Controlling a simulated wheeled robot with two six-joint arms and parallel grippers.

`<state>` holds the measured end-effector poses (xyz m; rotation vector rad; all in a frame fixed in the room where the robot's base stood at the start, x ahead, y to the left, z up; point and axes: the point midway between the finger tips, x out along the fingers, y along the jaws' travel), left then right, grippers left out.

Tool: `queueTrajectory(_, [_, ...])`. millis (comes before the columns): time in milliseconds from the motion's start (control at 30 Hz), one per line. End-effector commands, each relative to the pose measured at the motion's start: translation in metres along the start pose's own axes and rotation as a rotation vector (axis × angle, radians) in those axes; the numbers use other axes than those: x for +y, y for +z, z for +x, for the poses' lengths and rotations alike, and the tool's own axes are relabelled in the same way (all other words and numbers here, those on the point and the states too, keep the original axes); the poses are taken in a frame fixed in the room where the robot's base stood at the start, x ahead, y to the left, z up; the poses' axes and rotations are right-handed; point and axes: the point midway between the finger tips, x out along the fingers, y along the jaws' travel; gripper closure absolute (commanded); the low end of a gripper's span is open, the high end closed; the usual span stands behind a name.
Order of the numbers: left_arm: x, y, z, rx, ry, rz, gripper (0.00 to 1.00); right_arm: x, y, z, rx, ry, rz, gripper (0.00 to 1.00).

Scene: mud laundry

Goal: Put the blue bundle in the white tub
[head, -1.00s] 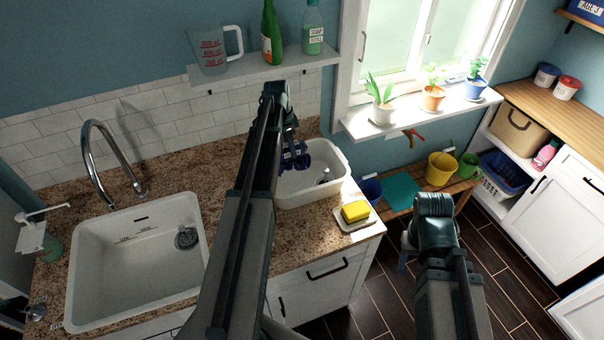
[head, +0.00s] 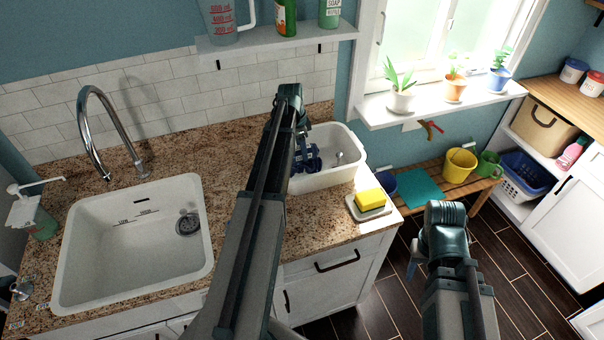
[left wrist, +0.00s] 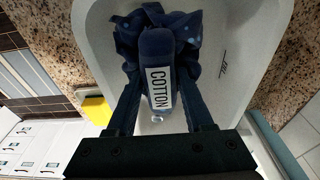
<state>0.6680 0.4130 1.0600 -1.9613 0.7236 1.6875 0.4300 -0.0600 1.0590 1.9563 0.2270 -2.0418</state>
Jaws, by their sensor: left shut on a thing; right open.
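The blue bundle (left wrist: 185,42) is dark blue cloth with a white band reading COTTON. My left gripper (head: 305,150) is shut on it; the fingers stand on either side of it in the left wrist view (left wrist: 160,105). The white tub (head: 325,181) stands on the counter right of the sink. The bundle also shows in the head view (head: 310,160), within the outline of the tub's left part. I cannot tell whether it touches the tub's floor. My right gripper (head: 413,262) is open and empty, mostly hidden by its own wrist, beyond the counter's right end.
A yellow sponge (head: 370,199) lies on a small dish at the counter's front right corner. A sink (head: 95,260) with a tall faucet (head: 110,130) is at left. A shelf (head: 280,42) with a jug and bottles hangs above. A bench with pots (head: 460,163) stands at right.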

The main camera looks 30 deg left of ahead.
Motion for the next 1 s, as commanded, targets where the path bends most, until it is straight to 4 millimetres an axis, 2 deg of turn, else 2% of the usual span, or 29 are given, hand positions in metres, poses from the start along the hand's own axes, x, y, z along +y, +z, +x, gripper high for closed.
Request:
queueTrajectory(33, [0.000, 0.003, 0.017, 0.000, 0.000, 0.000, 1.00, -0.002, -0.001, 0.017, 0.000, 0.001, -0.002, 0.51])
queueTrajectory(100, [0.000, 0.004, 0.024, 0.000, 0.000, 0.000, 1.00, -0.002, -0.001, 0.024, 0.000, 0.001, -0.004, 0.51])
queueTrajectory(433, [0.000, 0.005, 0.030, 0.000, 0.000, 0.000, 1.00, -0.003, -0.002, 0.030, 0.000, 0.001, -0.004, 0.51])
queueTrajectory(800, [0.000, 0.011, 0.071, 0.000, 0.000, 0.000, 1.00, -0.007, -0.004, 0.072, 0.000, 0.001, -0.003, 0.51])
queueTrajectory(1000, [0.000, 0.011, 0.069, 0.000, 0.000, 0.000, 1.00, -0.006, -0.004, 0.069, 0.000, 0.001, -0.003, 0.51])
